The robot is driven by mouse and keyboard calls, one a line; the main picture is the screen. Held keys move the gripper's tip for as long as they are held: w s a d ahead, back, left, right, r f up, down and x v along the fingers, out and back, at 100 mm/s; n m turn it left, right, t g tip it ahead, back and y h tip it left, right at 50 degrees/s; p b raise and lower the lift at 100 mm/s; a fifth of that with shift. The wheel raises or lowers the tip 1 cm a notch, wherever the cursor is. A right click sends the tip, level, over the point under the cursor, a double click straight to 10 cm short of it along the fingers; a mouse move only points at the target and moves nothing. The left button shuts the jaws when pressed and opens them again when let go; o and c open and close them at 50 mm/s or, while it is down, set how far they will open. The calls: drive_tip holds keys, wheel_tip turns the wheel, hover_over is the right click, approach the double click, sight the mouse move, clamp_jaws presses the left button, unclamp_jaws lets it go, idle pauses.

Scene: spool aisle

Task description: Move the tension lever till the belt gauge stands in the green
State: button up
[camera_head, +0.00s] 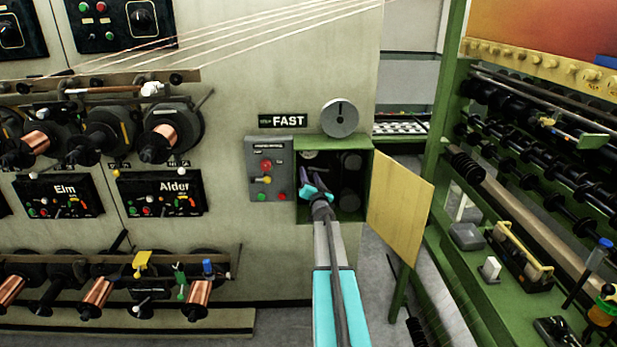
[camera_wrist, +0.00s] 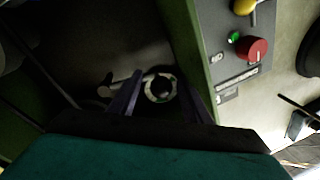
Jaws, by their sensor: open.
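The green box (camera_head: 334,140) under the FAST sign stands open, and my gripper (camera_head: 312,182) reaches into its dark inside. In the wrist view my gripper (camera_wrist: 161,78) is open, with a dark finger on each side of a pale ring (camera_wrist: 160,88) around a dark centre. A short pale bar with a knob (camera_wrist: 105,91), perhaps the tension lever, lies left of the ring; the left finger crosses in front of it. I cannot tell whether anything is touched. A small pale round piece (camera_head: 310,154) at the box's upper left may be the belt gauge; its reading is too small to see.
The yellow door (camera_head: 400,210) hangs open on the right. A grey control panel (camera_head: 269,168) with a red knob and buttons sits left of the box; its red knob shows in the wrist view (camera_wrist: 251,48). A green rack (camera_head: 500,306) stands on the right.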

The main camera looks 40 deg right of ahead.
drive_tip(key=b+v, duration=0.4)
drive_tip(key=v, duration=0.9)
drive_tip(key=shift+s, duration=0.2)
drive_tip(key=shift+a, duration=0.1)
drive_tip(key=shift+c, duration=0.4)
